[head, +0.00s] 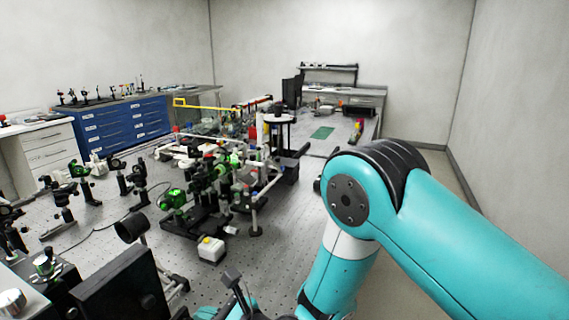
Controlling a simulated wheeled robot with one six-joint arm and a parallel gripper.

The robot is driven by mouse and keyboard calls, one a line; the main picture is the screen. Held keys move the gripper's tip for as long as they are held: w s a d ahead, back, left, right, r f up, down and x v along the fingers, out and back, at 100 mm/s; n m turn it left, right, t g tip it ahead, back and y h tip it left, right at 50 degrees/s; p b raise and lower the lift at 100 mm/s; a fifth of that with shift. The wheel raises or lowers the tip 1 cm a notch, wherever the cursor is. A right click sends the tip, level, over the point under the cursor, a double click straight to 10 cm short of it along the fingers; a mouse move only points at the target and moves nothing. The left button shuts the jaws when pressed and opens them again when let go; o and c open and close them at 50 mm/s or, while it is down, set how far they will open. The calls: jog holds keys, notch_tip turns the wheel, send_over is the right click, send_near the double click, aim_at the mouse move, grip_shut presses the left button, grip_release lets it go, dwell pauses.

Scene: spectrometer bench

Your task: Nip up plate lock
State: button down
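I cannot pick out a plate lock for certain among the crowded small parts. My teal arm comes in from the right, bends at the elbow and runs down to the bottom edge. A large black plate (125,287) stands tilted at the lower left, near a knobbed metal fitting (46,265).
A perforated optical table (285,240) carries several mounts, including green-lit optics (175,198) and a white box with a yellow top (211,249). Blue drawers (110,125) stand at the back left. A desk with shelf (330,78) is at the back. Bare tabletop shows left of my arm.

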jog(key=shift+s+d+f+b, duration=0.15)
jog(key=shift+s+d+b, duration=0.05)
jog(key=shift+d+b, duration=0.3)
jog(key=shift+s+d+f+b, duration=0.2)
jog(key=shift+d+b, duration=0.15)
jog(key=shift+d, duration=0.2)
jog(key=shift+s+d+r+b, duration=0.2)
jog(key=shift+d+r+b, duration=0.1)
jog(key=shift+d, duration=0.2)
jog(key=shift+s, duration=0.1)
jog(key=s+d+r+n+g+h, duration=0.1)
jog(key=s+d+r+n+g, duration=0.15)
jog(key=r+n, duration=0.45)
jog(key=s+d+r+n+g+h, duration=0.1)
jog(key=d+r+n+g, duration=0.3)
jog(key=n, duration=0.5)
jog(key=s+d+r+n+h, duration=0.3)
jog(key=s+d+n+h, duration=0.1)
jog(key=d, duration=0.6)
jog(key=s+d+r+n+h, duration=0.3)
jog(key=s+d+n, duration=0.4)
jog(key=d+n, duration=0.2)
jog(key=shift+d+r+h, duration=0.2)
jog(key=shift+d+h, duration=0.2)
jog(key=shift+d, duration=0.05)
